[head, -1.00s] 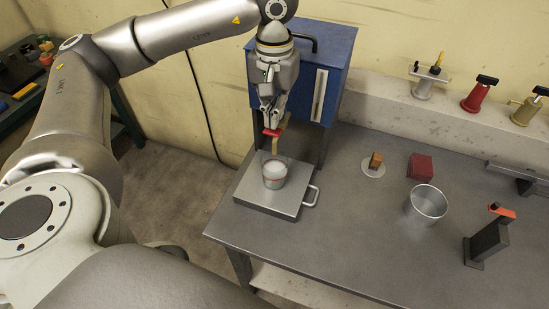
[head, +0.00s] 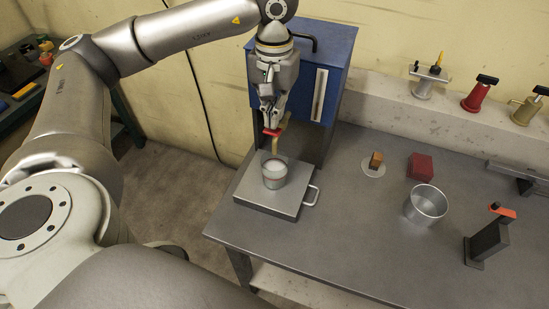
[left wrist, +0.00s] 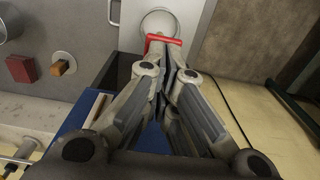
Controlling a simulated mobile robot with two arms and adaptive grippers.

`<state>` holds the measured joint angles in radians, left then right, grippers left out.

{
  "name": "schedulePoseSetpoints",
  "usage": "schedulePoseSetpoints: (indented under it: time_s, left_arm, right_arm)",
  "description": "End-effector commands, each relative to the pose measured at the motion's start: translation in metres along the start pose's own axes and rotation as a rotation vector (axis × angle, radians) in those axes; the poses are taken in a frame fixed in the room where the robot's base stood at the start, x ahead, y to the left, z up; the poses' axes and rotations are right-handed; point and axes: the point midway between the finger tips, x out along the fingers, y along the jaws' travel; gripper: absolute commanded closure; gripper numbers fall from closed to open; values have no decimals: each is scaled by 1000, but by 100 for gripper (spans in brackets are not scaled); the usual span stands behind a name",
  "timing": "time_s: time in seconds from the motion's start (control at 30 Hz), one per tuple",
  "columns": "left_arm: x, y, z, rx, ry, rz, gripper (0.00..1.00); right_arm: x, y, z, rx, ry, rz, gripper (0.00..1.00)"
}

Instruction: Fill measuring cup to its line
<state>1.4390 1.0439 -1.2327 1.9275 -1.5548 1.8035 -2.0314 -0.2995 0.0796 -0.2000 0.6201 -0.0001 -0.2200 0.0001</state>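The measuring cup (head: 274,172) stands upright on a square metal plate (head: 255,203), with a reddish band around it and pale contents inside. Its round top also shows in the left wrist view (left wrist: 160,22). A tan spout (head: 277,146) points down above the cup, and a red tap lever (head: 272,132) sits at its top. The lever crosses just beyond my left fingertips in the left wrist view (left wrist: 163,39). My left gripper (head: 270,124) is shut, its fingertips together and at the lever; exact contact is hard to tell. My right gripper is out of view.
A blue tank (head: 335,62) stands behind the cup. To the right are a metal bucket (head: 427,205), a red block (head: 421,167), a small orange block on a disc (head: 376,160) and a dark stand (head: 487,241). The front middle of the bench (head: 350,250) is clear.

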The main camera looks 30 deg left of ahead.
Motion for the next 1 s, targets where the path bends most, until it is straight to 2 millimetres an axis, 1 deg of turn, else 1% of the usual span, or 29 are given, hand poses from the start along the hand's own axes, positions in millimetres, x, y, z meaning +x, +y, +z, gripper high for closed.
schedulePoseSetpoints:
  time_s: [1.0]
  left_arm:
    - [32, 0, 0, 0, 0, -1, 100]
  right_arm:
    - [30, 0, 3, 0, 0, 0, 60]
